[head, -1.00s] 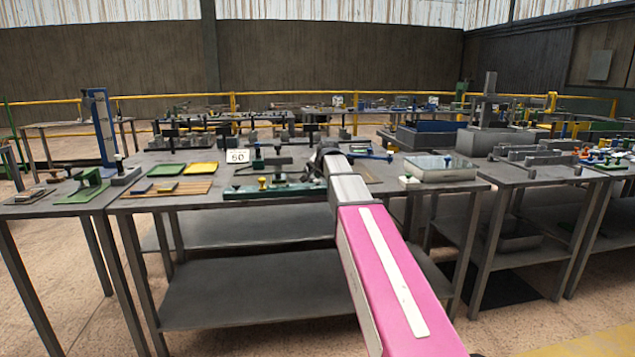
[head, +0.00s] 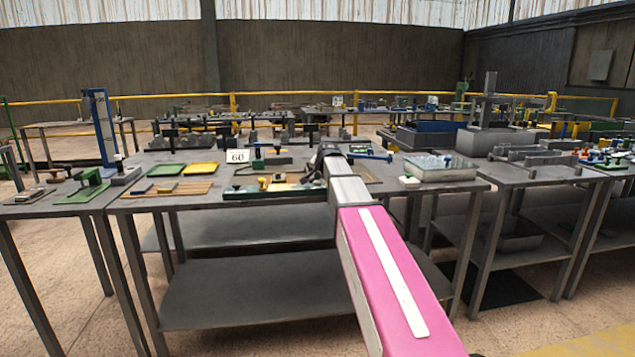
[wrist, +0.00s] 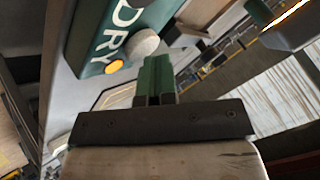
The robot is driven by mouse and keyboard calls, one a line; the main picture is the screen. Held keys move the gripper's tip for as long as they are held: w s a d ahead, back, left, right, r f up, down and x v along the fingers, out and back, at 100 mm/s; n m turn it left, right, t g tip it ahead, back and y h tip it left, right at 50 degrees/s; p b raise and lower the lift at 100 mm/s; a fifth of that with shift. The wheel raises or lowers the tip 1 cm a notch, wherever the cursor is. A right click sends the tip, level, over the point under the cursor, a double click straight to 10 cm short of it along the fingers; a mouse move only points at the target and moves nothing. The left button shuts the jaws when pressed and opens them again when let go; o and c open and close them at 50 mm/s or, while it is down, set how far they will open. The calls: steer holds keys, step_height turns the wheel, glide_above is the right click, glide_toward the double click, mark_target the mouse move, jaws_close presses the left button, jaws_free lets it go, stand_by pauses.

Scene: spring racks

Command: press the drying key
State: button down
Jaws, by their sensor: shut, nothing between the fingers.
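In the wrist view a green panel (wrist: 92,38) carries white letters reading DRY. A round pale grey key (wrist: 144,42) sits on it beside the letters, with a small orange lamp (wrist: 114,67) next to it that looks lit. My gripper (wrist: 155,66) is shut and empty; its green fingertips lie just below the key in the picture, very close to it. I cannot tell whether they touch it. In the head view my arm reaches over the middle table and hides the fingertips; the key cannot be made out there.
The middle table (head: 130,205) holds a white card marked 60 (head: 237,156), yellow trays (head: 201,168), a long green bar (head: 270,191) and a glass-topped box (head: 440,168). A small dark display with green lettering (head: 360,149) stands by my wrist. A blue column (head: 101,125) rises at left.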

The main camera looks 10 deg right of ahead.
mark_target(319, 182)
steer(key=shift+r, duration=1)
steer(key=shift+r, duration=2.5)
